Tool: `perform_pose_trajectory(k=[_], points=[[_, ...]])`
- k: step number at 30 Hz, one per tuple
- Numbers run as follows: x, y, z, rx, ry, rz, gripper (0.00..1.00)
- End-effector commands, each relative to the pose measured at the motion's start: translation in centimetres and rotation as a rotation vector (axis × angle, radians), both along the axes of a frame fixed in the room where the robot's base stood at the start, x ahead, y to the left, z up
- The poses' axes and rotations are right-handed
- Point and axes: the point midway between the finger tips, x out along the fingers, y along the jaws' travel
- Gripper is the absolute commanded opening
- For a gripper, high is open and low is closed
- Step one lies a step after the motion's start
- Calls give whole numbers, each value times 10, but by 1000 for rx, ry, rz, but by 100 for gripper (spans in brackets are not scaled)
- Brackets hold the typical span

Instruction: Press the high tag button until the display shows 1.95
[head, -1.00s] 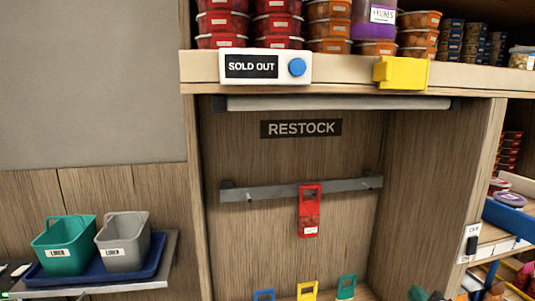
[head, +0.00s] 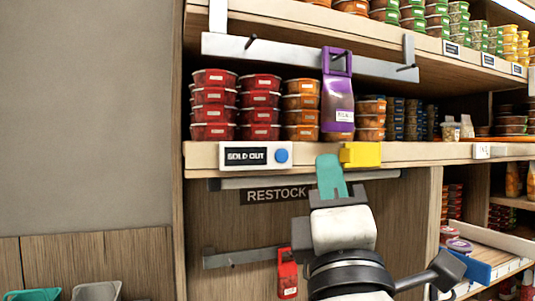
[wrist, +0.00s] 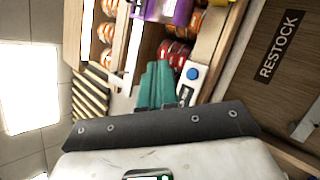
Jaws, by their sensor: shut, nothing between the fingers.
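The high tag (head: 241,156) is a white box on the shelf edge in the head view, and its dark display reads SOLD OUT. A round blue button (head: 281,156) sits at its right end. The tag and blue button (wrist: 192,73) also show in the wrist view, right of the fingers. My gripper (head: 328,160) has green fingers, shut and empty. In the head view they point up, just right of the blue button and apart from it in the picture. The fingers also show in the wrist view (wrist: 155,72). I cannot tell their depth from the shelf edge.
A yellow block (head: 361,155) sits on the shelf edge beside my fingertips. A purple pouch (head: 338,100) hangs from the upper rail above. Stacked red tubs (head: 213,106) stand behind the tag. A red hanging pouch (head: 287,272) is below. The wall at left is clear.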

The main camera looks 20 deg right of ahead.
Motion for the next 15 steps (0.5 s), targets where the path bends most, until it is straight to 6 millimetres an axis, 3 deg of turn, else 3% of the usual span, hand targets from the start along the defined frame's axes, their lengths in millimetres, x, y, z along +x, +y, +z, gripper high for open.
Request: perform_pose_trajectory(k=[4,15], points=[[-4,3,9,-25,-19,-14,0],[-3,3,8,-27,-19,-14,0]])
